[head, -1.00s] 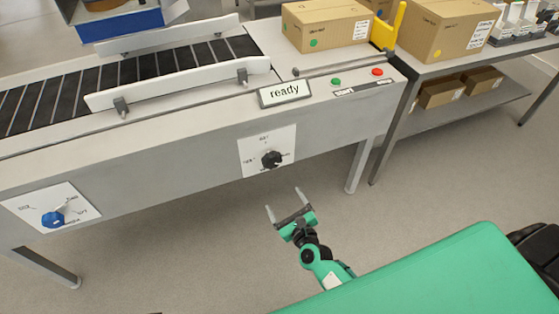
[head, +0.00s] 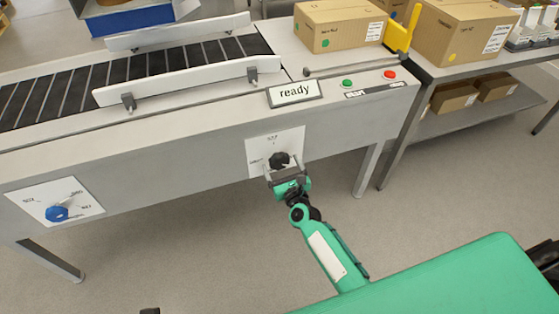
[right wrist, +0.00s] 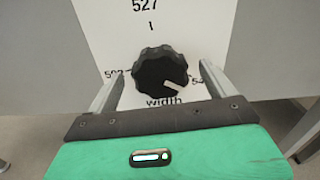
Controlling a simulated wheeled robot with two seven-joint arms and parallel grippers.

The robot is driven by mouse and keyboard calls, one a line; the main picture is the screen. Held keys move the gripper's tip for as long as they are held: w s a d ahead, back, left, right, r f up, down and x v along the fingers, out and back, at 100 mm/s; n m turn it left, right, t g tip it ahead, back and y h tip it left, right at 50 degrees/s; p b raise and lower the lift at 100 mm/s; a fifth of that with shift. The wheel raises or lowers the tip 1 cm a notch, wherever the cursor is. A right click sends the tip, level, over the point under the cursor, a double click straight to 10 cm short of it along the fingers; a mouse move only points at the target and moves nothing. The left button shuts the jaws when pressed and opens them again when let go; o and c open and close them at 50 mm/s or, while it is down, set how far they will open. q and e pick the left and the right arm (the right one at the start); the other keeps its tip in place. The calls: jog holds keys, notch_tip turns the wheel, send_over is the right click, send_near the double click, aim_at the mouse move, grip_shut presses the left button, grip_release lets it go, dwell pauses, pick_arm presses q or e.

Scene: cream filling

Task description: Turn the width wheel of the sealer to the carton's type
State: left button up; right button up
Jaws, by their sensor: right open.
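The width wheel is a black knobbed dial (head: 279,160) on a white plate on the front of the grey sealer (head: 200,137). In the right wrist view the black dial (right wrist: 160,72) sits above the word "width", with 527 at the top, and numbers partly hidden left and right. Its white mark points to the lower right. My right gripper (head: 281,168) is open, its fingers (right wrist: 160,85) on either side of the dial; I cannot tell whether they touch it. A carton (head: 340,28) with a green dot stands on the sealer's right end. My left gripper is not in view.
A blue wheel (head: 57,213) is on a second plate at the left. A sign (head: 294,92) reads "ready", beside a green button (head: 347,83) and a red button (head: 390,75). A yellow part (head: 402,33) stands beside the carton. A table (head: 455,66) at the right bears another carton (head: 462,32).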

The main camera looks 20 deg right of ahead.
jog(key=shift+w, duration=1)
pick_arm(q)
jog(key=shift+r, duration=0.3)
pick_arm(e)
jog(key=shift+w, duration=0.4)
jog(key=c, duration=1)
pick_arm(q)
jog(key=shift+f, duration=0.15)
